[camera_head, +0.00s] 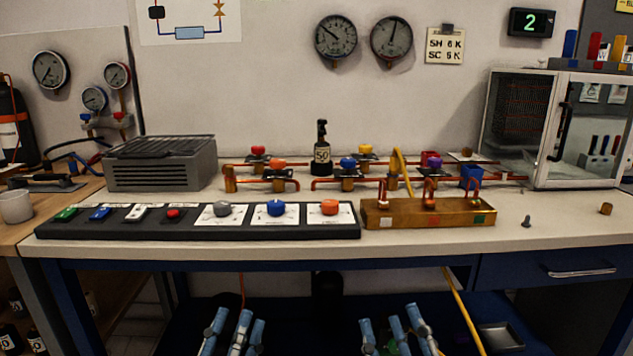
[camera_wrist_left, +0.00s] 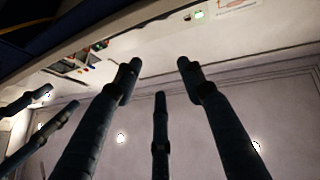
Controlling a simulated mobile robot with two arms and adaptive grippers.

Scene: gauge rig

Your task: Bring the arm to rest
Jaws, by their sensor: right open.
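My left gripper (camera_head: 236,320) hangs low in the head view, below the bench's front edge. Its blue-grey fingers point up and stand apart with nothing between them. In the left wrist view its three fingers (camera_wrist_left: 158,75) are spread and empty. My right gripper (camera_head: 395,320) is level with it to the right, also below the bench edge, with its fingers apart. Neither gripper touches the bench. Two fingers of another gripper show at the left of the left wrist view. The rest of both arms is out of view.
The bench (camera_head: 270,245) spans the view above both grippers. A yellow hose (camera_head: 460,305) hangs right of my right gripper.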

